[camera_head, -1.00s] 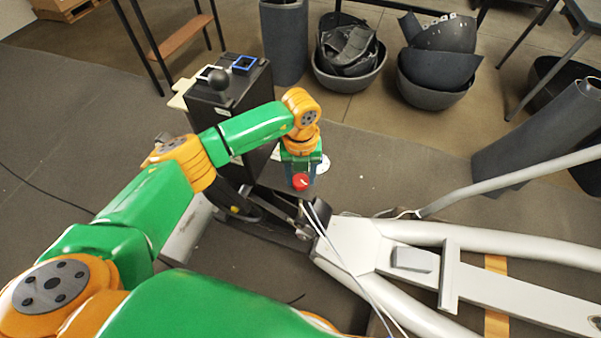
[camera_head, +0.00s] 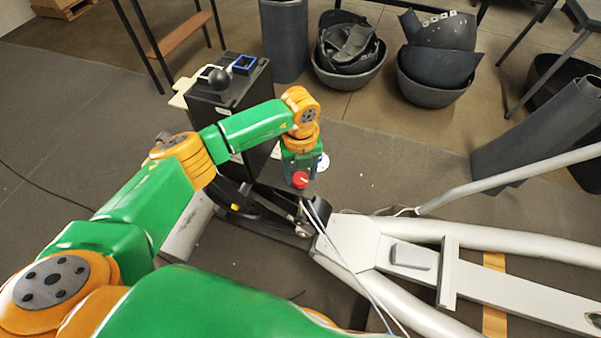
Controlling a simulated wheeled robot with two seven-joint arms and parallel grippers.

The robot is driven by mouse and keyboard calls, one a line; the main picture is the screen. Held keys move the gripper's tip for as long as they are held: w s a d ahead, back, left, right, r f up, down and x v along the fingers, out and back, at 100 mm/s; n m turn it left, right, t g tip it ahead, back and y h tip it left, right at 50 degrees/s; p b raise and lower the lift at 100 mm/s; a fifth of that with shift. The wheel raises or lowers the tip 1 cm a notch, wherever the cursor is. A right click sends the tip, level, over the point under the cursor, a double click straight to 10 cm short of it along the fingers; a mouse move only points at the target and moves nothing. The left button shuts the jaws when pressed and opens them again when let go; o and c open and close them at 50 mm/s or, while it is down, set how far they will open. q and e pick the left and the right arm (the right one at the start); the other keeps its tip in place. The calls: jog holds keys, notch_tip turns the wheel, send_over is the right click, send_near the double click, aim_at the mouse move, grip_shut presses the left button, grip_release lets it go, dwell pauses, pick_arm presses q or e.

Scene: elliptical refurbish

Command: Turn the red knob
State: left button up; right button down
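The red knob (camera_head: 300,180) is small and round with a pale mark on it. It sits at the front end of the elliptical machine's pale frame (camera_head: 355,240), near the middle of the view. My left gripper (camera_head: 300,177) points down right at the knob, with its dark fingers on either side of it. The fingers look spread around the knob; whether they press on it is too small to tell. My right gripper is not in the view.
A black box-shaped console (camera_head: 230,105) with a dark ball and a blue-framed square stands just left of the gripper. Thin cables (camera_head: 345,262) run over the frame. Dark bowls (camera_head: 348,55) and a grey cylinder (camera_head: 285,40) stand at the back.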

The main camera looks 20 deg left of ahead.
aim_at(300, 178)
pick_arm(q)
jog(key=shift+o, duration=1.1)
jog(key=shift+f, duration=0.1)
jog(key=shift+s, duration=0.1)
notch_tip(300, 178, up, 7)
jog(key=shift+r, duration=0.1)
